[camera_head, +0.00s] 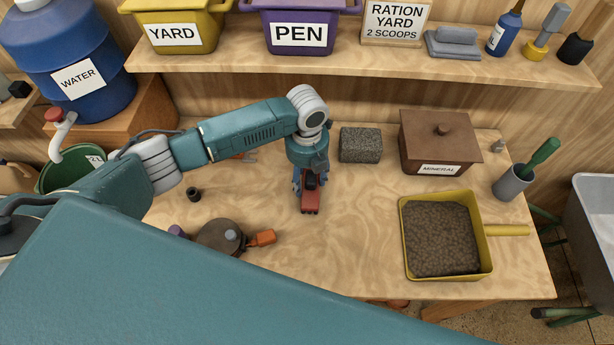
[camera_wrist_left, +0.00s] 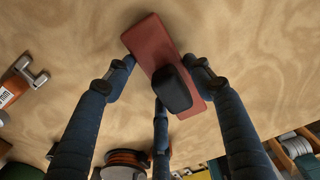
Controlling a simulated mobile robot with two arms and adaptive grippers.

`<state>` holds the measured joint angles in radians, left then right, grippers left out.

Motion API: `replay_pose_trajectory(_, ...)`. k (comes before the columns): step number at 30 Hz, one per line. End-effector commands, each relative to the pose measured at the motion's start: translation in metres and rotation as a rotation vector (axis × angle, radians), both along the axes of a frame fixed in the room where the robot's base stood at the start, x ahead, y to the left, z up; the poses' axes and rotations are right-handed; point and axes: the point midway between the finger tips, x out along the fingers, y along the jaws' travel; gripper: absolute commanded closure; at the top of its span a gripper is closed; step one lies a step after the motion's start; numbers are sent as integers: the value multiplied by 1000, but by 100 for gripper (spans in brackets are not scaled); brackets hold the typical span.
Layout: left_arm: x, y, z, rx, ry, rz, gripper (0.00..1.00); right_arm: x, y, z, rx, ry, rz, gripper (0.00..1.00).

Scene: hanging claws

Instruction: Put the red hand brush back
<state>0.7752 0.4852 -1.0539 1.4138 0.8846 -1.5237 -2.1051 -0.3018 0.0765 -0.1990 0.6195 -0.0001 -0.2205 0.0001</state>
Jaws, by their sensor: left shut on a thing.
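The red hand brush (camera_head: 310,200) is in the middle of the wooden table, below my left gripper (camera_head: 309,183). In the left wrist view the brush (camera_wrist_left: 152,45) shows as a flat red block with a black knob on top. My left gripper (camera_wrist_left: 160,85) has its blue fingers closed around the brush from both sides, with a third finger by the black knob. Whether the brush touches the table cannot be told. My right gripper is not in view.
A grey block (camera_head: 360,145) and a brown MINERAL box (camera_head: 440,145) stand at the back. A yellow scoop pan (camera_head: 487,262) of brown pellets is at the right. A dark round pot (camera_head: 220,236) and an orange item (camera_head: 263,238) lie at front left.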

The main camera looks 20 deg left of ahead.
Motion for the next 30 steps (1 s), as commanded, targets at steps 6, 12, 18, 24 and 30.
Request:
replay_pose_trajectory(6, 0, 0, -3, 0, 0, 0, 35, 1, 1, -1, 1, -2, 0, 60)
replay_pose_trajectory(12, 0, 0, -3, 0, 1, 1, 28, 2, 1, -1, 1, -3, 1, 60)
replay_pose_trajectory(18, 0, 0, 2, 0, 0, 1, 28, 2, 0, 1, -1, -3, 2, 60)
replay_pose_trajectory(24, 2, 1, 30, -2, -6, 0, 28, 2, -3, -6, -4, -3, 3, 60)
replay_pose_trajectory(30, 2, 0, 74, -1, -4, 1, 28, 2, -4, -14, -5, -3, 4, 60)
